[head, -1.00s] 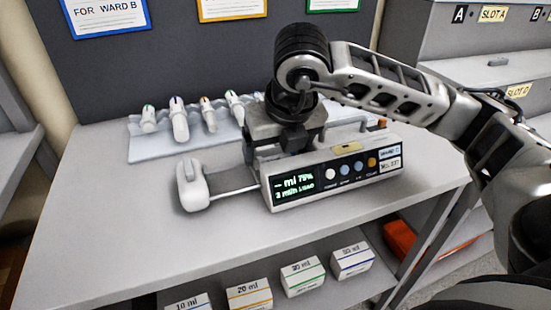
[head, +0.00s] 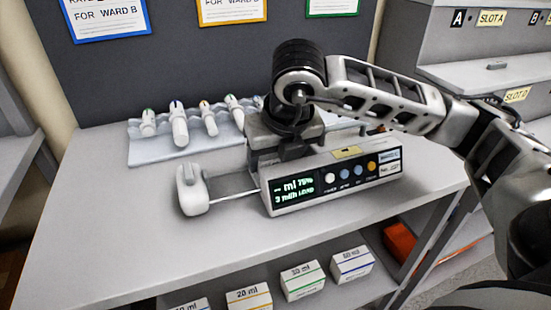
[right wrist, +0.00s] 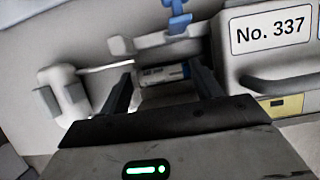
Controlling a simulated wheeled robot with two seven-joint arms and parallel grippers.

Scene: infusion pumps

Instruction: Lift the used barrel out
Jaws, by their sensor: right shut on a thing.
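The infusion pump (head: 330,185) stands on the bench with a lit display on its front. Its white pusher block (head: 192,190) sticks out at the left on a thin rod. My right gripper (head: 285,150) is low over the back left of the pump, pointing down; its fingertips are hidden in the head view. In the right wrist view the used barrel (right wrist: 163,74), pale with a dark printed label, lies between the two fingers, and the gripper is shut on it. The pusher block also shows there (right wrist: 65,95). I cannot tell whether the barrel still touches its seat. My left gripper is not in view.
A pale tray (head: 165,155) with several capped syringes stands behind the pump at the left. Several labelled boxes (head: 303,281) stand on the shelf below. An orange item (head: 400,243) lies lower right. A grey slot cabinet (head: 440,45) stands at the back right. The bench front left is clear.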

